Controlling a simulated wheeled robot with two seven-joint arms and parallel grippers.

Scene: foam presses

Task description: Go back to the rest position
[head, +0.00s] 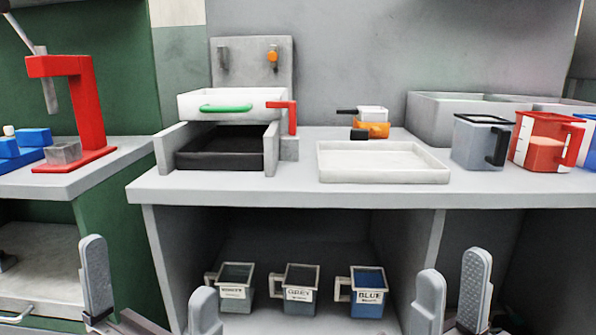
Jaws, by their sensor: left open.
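My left gripper (149,268) is at the lower left of the head view, in front of the bench. Its two grey fingers stand wide apart with nothing between them. My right gripper (453,264) is at the lower right, below the bench edge. Its two fingers stand apart with a narrower gap, and no object shows between them. Both grippers point upward in the picture and appear clear of the bench and the mugs. Their lower parts are cut off by the frame.
The grey bench (330,194) carries a press with a green handle (226,108), a white tray (384,177), a grey jug (474,140) and a red jug (541,142). Labelled mugs, including the blue one (367,300), stand beneath. A red press (88,95) is left.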

